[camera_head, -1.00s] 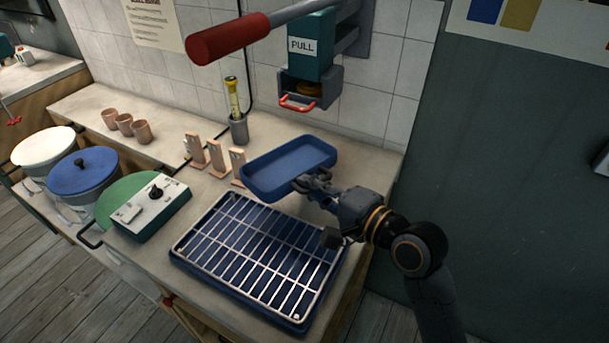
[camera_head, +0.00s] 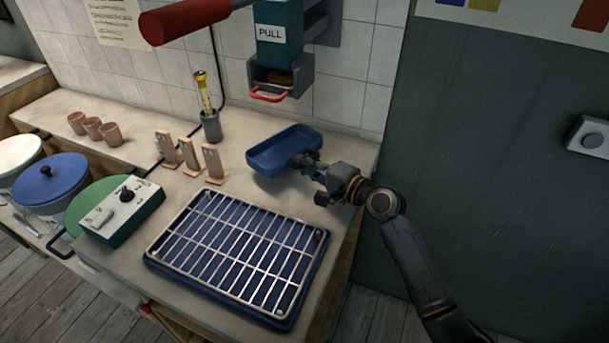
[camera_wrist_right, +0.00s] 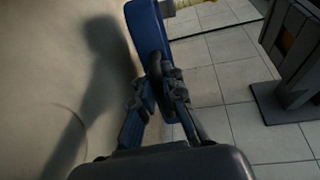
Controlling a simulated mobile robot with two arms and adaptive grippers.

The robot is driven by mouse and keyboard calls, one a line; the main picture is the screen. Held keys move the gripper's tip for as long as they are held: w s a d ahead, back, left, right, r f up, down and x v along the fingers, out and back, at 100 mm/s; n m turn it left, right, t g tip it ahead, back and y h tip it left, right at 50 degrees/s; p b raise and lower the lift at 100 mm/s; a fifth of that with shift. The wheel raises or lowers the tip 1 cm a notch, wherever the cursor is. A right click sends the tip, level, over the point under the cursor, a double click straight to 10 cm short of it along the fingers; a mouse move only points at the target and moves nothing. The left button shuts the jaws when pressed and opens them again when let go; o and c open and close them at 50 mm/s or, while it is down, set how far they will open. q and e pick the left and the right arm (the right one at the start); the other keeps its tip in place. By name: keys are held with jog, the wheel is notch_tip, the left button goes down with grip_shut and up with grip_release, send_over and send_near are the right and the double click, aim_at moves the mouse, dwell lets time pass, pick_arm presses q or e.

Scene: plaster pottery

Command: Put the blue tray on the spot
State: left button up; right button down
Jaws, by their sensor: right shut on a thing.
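The blue tray (camera_head: 283,150) is a shallow rectangular dish with rounded corners. In the head view it is over the back right of the counter, behind the wire rack and below the teal unit marked PULL. My right gripper (camera_head: 306,160) is shut on the near right edge of the tray. The right wrist view shows the gripper fingers (camera_wrist_right: 160,90) pinching the edge of the tray (camera_wrist_right: 148,35). Whether the tray touches the counter is hard to tell. No marked spot can be made out. My left gripper is not in view.
A wire rack (camera_head: 238,248) over a dark blue base fills the front counter. Several upright pinkish pieces (camera_head: 189,152) and a grey holder (camera_head: 211,127) stand left of the tray. The PULL unit (camera_head: 278,50) with a red handle hangs above. A control box (camera_head: 122,212) sits left.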

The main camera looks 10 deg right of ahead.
aim_at(305, 186)
notch_tip(305, 186, down, 3)
jog(key=shift+w+f, duration=0.1)
jog(key=shift+f+b, duration=0.45)
jog(key=shift+b, duration=0.05)
jog(key=c, duration=1.4)
grip_release()
